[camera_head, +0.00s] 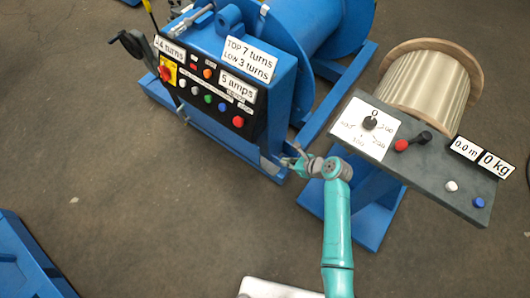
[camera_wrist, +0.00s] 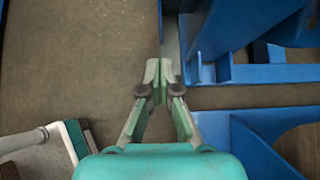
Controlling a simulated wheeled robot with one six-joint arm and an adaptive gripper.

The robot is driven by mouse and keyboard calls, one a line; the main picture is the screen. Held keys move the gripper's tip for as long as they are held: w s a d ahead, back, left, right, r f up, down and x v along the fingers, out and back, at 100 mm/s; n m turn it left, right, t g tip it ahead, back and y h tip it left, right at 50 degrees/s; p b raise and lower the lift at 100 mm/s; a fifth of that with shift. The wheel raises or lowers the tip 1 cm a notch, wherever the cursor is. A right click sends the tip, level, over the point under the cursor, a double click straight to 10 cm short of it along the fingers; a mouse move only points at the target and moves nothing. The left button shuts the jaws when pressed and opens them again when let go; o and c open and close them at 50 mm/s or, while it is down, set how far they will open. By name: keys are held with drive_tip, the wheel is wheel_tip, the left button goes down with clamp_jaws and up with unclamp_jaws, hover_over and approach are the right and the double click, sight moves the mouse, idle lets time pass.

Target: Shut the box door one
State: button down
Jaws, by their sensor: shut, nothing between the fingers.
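I cannot make out a door that is clearly box door one in either view. A blue control box (camera_head: 262,78) with a black button panel stands on the blue winch frame in the head view. My gripper (camera_head: 290,161) is low, near the foot of that frame, in front of and below the box. In the wrist view my gripper (camera_wrist: 160,74) has its fingertips together, with nothing between them. It points at a gap beside blue frame beams (camera_wrist: 235,73), over the floor. I cannot tell whether it touches the frame.
A grey console (camera_head: 432,165) with a dial and knobs stands close on the right, with a pale cable spool (camera_head: 430,82) behind it. A blue structure (camera_head: 28,262) fills the lower left. A hand crank (camera_head: 133,45) juts out at the box's left. Bare floor (camera_head: 150,190) lies between.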

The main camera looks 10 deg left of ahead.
drive_tip(key=a+r+x, duration=0.1)
drive_tip(key=r+x, duration=0.1)
drive_tip(key=x, duration=0.9)
drive_tip(key=shift+w+a, duration=0.4)
drive_tip(key=shift+f, duration=0.15)
drive_tip(key=a, duration=0.1)
drive_tip(key=w+a, duration=0.1)
drive_tip(key=a, duration=0.1)
drive_tip(key=w+a, duration=0.1)
drive_tip(key=shift+a, duration=0.2)
drive_tip(key=shift+s, duration=0.1)
